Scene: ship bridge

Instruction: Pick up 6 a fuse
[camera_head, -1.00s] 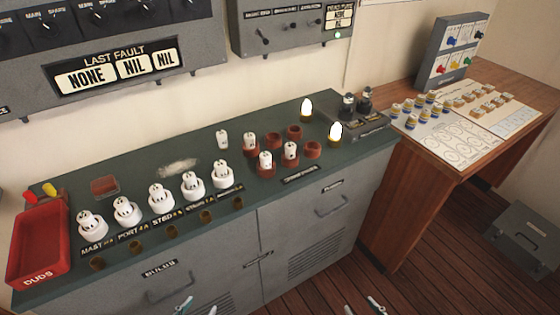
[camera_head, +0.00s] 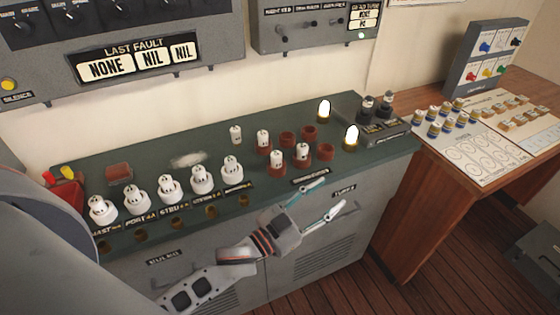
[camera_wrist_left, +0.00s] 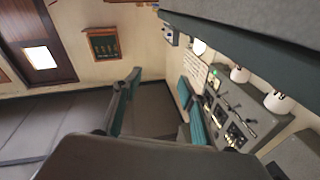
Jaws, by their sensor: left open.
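Several small white fuses stand on the green bench top in the head view. One fuse (camera_head: 263,138) is in a brown-red cup, another fuse (camera_head: 302,151) is in a cup to its right, and a loose-standing fuse (camera_head: 235,132) is at the back. Their ratings are too small to read, so I cannot tell which is 6 A. My left gripper (camera_head: 331,198) is open and empty, in front of the bench edge, below and right of the cups. Its fingers also show apart in the left wrist view (camera_wrist_left: 160,108). My right gripper is out of view.
A row of white round holders (camera_head: 169,187) stands at the left of the bench (camera_head: 205,150). Empty cups (camera_head: 325,152) and two lit bulbs (camera_head: 352,137) are at the right. A red bin (camera_head: 66,190) is partly hidden by my arm. A wooden table (camera_head: 425,180) stands right.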

